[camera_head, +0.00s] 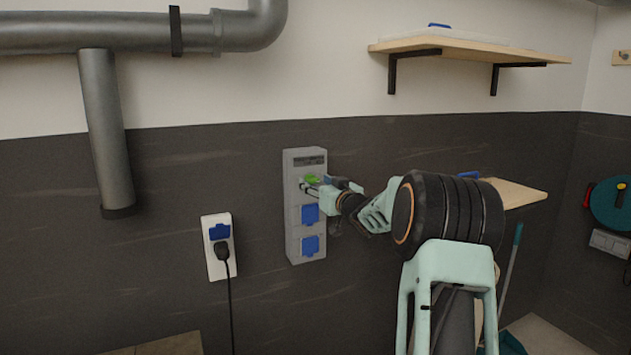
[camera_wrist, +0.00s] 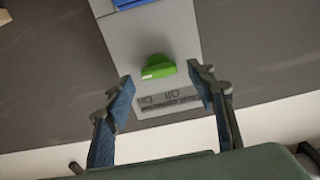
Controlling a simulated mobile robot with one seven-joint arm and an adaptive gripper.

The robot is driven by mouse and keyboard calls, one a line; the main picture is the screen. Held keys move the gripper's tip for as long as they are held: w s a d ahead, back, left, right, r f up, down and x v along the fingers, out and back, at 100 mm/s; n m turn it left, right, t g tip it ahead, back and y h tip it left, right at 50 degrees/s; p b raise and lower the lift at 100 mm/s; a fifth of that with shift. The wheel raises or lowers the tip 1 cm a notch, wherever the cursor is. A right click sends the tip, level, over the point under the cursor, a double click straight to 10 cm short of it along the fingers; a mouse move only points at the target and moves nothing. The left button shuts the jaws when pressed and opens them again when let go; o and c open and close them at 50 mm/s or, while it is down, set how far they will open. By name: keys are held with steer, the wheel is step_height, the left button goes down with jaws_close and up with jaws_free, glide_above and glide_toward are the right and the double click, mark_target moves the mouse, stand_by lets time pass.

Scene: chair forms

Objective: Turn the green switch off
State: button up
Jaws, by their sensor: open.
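The green switch (camera_head: 312,180) is on the upper part of a grey wall box (camera_head: 291,240), below a dark label strip. In the wrist view the green switch (camera_wrist: 157,67) is a rounded knob on the pale box face (camera_wrist: 182,30), beside printed label text. My gripper (camera_head: 318,188) is at the box front, close to the switch. In the wrist view my gripper (camera_wrist: 160,90) is open, with blue-padded fingers on either side of the switch's line and nothing between them. I cannot tell whether a fingertip touches the box.
Blue socket covers (camera_head: 310,214) sit below the switch on the same box. A white socket (camera_head: 211,262) with a black plug and cable is at left. Grey pipes (camera_head: 105,120) run at upper left. A wooden shelf (camera_head: 470,47) is above right.

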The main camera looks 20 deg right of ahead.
steer(key=shift+w, duration=0.4)
steer(key=c, duration=1.2)
steer(key=shift+o, duration=0.2)
